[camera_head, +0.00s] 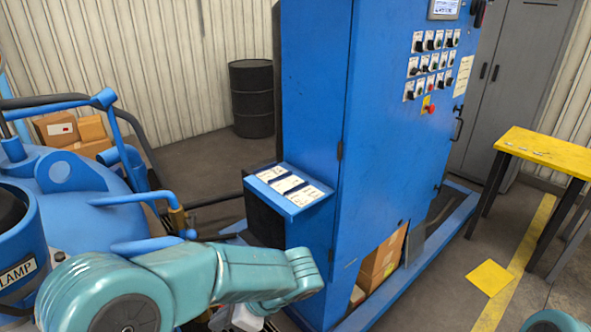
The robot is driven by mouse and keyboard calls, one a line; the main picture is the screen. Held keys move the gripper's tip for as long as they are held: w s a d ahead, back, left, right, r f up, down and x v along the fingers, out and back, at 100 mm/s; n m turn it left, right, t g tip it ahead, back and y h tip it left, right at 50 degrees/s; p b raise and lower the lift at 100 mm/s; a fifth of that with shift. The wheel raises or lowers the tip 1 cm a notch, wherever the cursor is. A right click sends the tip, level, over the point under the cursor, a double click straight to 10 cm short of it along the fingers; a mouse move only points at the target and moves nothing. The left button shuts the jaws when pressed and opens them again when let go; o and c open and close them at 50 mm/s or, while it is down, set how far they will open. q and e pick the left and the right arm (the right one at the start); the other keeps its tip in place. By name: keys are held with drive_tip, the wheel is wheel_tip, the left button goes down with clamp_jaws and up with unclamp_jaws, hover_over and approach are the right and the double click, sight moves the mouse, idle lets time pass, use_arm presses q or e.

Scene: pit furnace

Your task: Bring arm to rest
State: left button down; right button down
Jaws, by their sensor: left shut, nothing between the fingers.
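My left arm (230,275) is teal and comes in from the lower left. It reaches right across the bottom of the view and folds back at a rounded joint (305,274). My left gripper (243,319) shows only in part as a pale piece under the folded arm, cut by the bottom edge. It is shut and holds nothing. It is in front of the blue control cabinet (315,120); I cannot tell how far apart they are. A teal part of my right arm (553,321) shows at the bottom right. My right gripper is out of view.
A blue furnace body (75,195) with pipes stands at left. A small shelf with labels (288,190) juts from the cabinet. Cardboard boxes (381,262) sit low in it. A black drum (252,98) stands behind. A yellow table (552,152) is at right, with open floor before it.

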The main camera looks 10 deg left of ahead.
use_arm(q)
drive_tip(key=s+d+f+n+h, duration=0.2)
drive_tip(key=s+f+n+h, duration=0.2)
drive_tip(key=f, duration=0.5)
drive_tip(key=s+d+f+n+t+h, duration=0.1)
drive_tip(key=s+d+f+n+h, duration=0.2)
drive_tip(key=f+n, duration=0.5)
drive_tip(key=s+d+f+n+h, duration=0.3)
drive_tip(key=s+f+n+h, duration=0.3)
drive_tip(key=f, duration=0.4)
drive_tip(key=shift+s+f+n, duration=0.35)
drive_tip(key=shift+s+n, duration=0.15)
drive_tip(key=shift+s, duration=0.2)
drive_tip(key=shift+w, duration=0.1)
